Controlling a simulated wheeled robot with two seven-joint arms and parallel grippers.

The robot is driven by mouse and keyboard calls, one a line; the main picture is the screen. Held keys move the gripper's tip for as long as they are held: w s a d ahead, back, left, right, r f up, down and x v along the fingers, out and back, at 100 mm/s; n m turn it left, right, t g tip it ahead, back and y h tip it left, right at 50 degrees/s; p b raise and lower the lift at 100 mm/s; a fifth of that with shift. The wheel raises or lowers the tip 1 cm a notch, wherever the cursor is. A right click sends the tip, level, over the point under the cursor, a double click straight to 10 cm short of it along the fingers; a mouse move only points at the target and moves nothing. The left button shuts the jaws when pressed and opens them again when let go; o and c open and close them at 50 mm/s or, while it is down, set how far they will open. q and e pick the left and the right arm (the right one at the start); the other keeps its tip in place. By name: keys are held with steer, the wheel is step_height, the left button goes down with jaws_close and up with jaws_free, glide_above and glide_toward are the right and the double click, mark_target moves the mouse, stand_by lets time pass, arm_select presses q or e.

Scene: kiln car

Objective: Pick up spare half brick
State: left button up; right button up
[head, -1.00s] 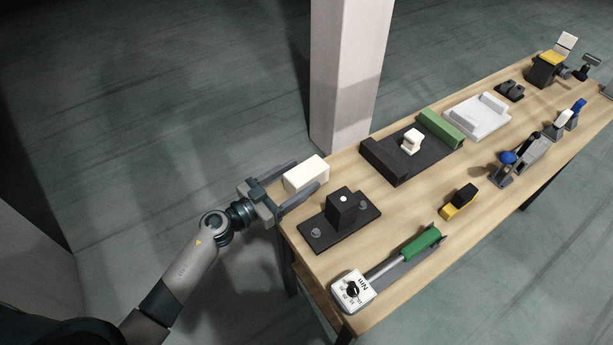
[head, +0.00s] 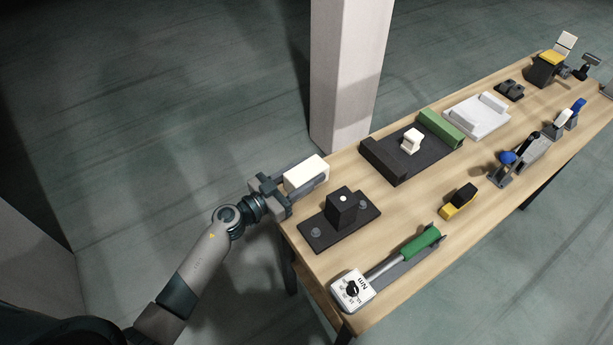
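The spare half brick, a cream-white block (head: 304,175), is at the near left corner of the wooden table. My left gripper (head: 315,170) comes in from the left with one finger along the far side of the block and one along its near side. The fingers look closed against the block, which partly hides the far finger. I cannot tell whether the block's underside touches the table. My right gripper is not in view.
A dark plate with a black block (head: 342,212) stands close to the right of the brick. A dark tray (head: 390,172) and a pale pillar (head: 345,90) are beyond.

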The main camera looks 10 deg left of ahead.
mark_target(306, 169)
arm_select(q)
steer(key=shift+r, duration=0.15)
step_height(306, 169, up, 4)
steer(key=shift+f+p, duration=0.1)
steer(key=shift+p, duration=0.9)
steer(key=w+d+r+p, duration=0.2)
steer(key=w+r, duration=0.5)
steer(key=w, duration=0.4)
steer(key=shift+d, duration=0.8)
